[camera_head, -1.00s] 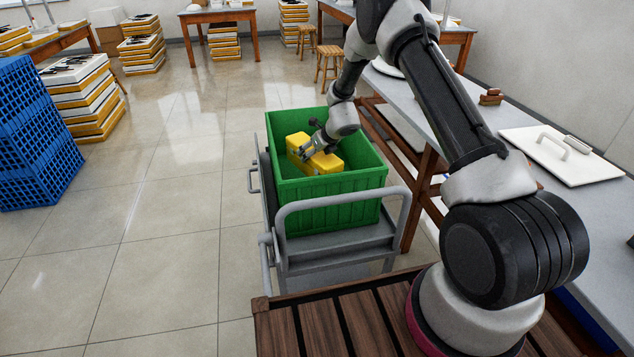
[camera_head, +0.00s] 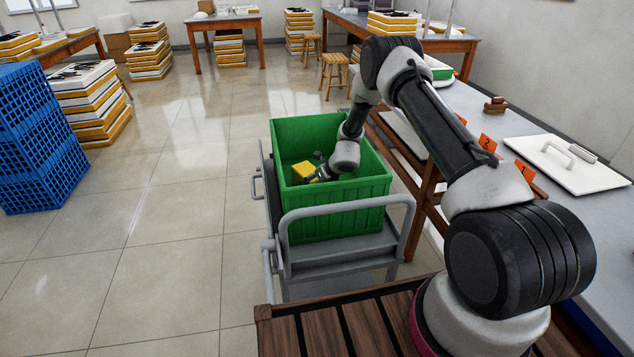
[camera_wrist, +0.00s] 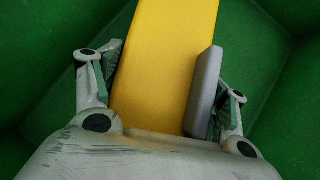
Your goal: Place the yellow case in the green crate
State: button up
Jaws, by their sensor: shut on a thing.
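The green crate (camera_head: 335,218) stands open on a grey trolley. The yellow case (camera_head: 304,171) is down inside the crate, below its rim, and is partly hidden by my gripper and the crate's front wall. My gripper (camera_head: 318,172) reaches down into the crate. In the wrist view the yellow case (camera_wrist: 166,60) lies between the two fingers of my gripper (camera_wrist: 158,85), which is shut on it. Green crate walls (camera_wrist: 50,60) surround it. I cannot tell whether the case touches the crate floor.
The trolley's grey rail (camera_head: 345,203) curves in front of the crate. A long table (camera_head: 580,215) runs along the right, with a white lid (camera_head: 568,165) and orange number markers (camera_head: 487,143). Blue crates (camera_head: 38,140) stand at the left. The tiled floor between is clear.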

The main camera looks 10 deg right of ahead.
jog(key=o, duration=1.9)
jog(key=v, duration=1.2)
jog(key=shift+r, duration=0.2)
jog(key=s+r+n+y, duration=0.1)
jog(key=s+r+n, duration=0.5)
jog(key=r, duration=0.4)
jog(key=s+a+r+n+g+y, duration=0.1)
jog(key=s+r+n, duration=0.45)
jog(key=r, duration=0.45)
jog(key=s+r+n+y, duration=0.1)
jog(key=s+r+n, duration=0.5)
jog(key=r, duration=0.4)
jog(key=s+d+r+n+h, duration=0.2)
jog(key=s+d+n, duration=0.2)
jog(key=s, duration=0.5)
jog(key=s+d+r+n+g+h, duration=0.1)
jog(key=s+d+r+n+h, duration=0.1)
jog(key=s+d+n, duration=0.3)
jog(key=s+d+r+n+h, duration=0.2)
jog(key=s+d+r+n, duration=0.2)
jog(key=s, duration=0.9)
jog(key=shift+d+n+g+h, duration=0.3)
jog(key=shift+n+g, duration=0.1)
jog(key=shift+n, duration=0.05)
